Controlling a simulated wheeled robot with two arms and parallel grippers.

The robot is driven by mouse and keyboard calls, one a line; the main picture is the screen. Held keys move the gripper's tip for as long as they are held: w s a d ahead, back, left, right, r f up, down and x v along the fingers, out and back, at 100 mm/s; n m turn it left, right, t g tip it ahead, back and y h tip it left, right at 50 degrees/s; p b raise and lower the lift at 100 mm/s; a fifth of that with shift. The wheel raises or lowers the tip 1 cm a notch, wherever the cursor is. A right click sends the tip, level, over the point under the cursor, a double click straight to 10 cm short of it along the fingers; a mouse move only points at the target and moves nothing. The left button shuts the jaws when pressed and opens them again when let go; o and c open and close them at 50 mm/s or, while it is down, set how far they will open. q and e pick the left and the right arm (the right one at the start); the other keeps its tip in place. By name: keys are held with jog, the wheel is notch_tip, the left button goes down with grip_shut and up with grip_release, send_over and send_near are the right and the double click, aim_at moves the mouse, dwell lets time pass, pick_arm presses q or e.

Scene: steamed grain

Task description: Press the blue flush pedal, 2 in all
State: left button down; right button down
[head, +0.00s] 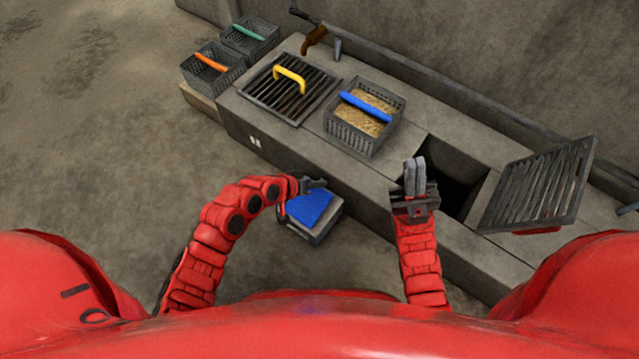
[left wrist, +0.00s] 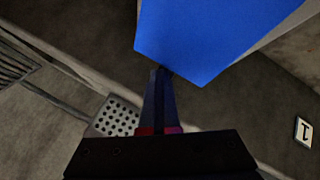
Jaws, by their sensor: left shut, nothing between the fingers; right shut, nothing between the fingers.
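The blue flush pedal (head: 311,207) sits on a grey block low on the floor in front of the long counter. In the left wrist view the blue pedal (left wrist: 205,35) fills the top middle, just past the fingertips. My left gripper (head: 318,184) is shut and empty at the pedal's far edge; I cannot tell whether it touches. Its shut fingers also show in the left wrist view (left wrist: 158,75). My right gripper (head: 415,165) is shut and empty, above the counter beside the open pit.
The counter carries a slatted grate (head: 275,103) with a yellow handle (head: 291,76) and a grain basket (head: 350,142) with a blue handle (head: 366,106). An open pit (head: 458,185) has a raised grate (head: 535,185) at its right. Two baskets stand back left. The floor at left is clear.

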pick_arm(q)
jog(key=shift+s+a+f, duration=0.2)
jog(key=shift+s+f, duration=0.05)
jog(key=shift+f, duration=0.15)
jog(key=shift+s+r+p, duration=0.1)
jog(key=shift+r+p, duration=0.75)
jog(key=shift+p, duration=0.15)
jog(key=shift+r, duration=0.4)
jog(key=shift+r, duration=0.2)
jog(key=r+p, duration=0.4)
jog(key=shift+w+d+r+p, duration=0.1)
jog(key=shift+w+r+p, duration=0.15)
jog(key=shift+r+p, duration=0.15)
